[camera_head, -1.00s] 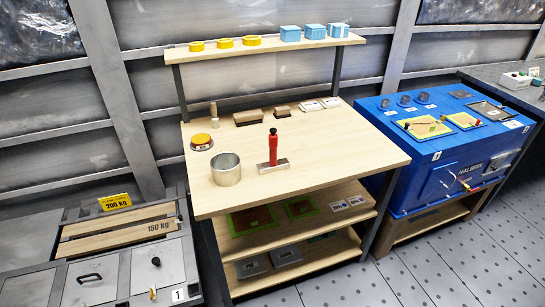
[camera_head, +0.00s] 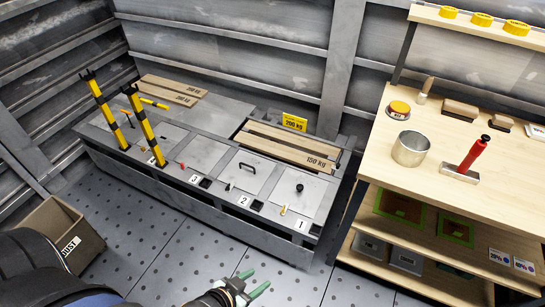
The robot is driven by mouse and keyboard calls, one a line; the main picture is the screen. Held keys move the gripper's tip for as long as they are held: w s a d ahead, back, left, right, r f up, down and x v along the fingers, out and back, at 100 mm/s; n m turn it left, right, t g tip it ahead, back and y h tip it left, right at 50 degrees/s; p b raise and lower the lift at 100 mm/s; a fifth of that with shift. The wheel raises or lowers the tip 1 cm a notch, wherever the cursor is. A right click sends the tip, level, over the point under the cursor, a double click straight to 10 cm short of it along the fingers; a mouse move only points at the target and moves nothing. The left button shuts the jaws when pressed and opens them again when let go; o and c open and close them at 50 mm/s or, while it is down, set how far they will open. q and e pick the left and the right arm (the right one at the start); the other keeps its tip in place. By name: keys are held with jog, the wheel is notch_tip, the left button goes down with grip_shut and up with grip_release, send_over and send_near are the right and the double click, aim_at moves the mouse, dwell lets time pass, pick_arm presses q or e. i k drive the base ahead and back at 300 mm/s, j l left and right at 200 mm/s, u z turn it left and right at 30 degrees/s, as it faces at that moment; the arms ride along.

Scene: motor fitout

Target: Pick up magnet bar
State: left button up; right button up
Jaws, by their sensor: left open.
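The magnet bar appears to be the tool with a red upright handle (camera_head: 472,155), a black knob on top and a flat grey metal bar at its foot. It stands on the wooden workbench (camera_head: 432,183) at the right, beside a round metal tin (camera_head: 411,149). My left gripper (camera_head: 254,281) shows at the bottom middle with two green fingertips apart and nothing between them. It is over the floor, well to the left of the bench and apart from the magnet bar. My right gripper is not in view.
A long grey floor unit with numbered hatches (camera_head: 248,172) runs along the wall, with two yellow-black posts (camera_head: 105,112) standing on it. A brown dust box (camera_head: 58,232) stands at the lower left. The perforated floor (camera_head: 175,255) is open in front.

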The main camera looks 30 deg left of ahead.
aim_at(462, 172)
jog(key=i+l+u, duration=0.2)
jog(key=l, duration=0.2)
jog(key=l+u, duration=0.45)
jog(key=l, duration=0.35)
jog(key=i, duration=0.05)
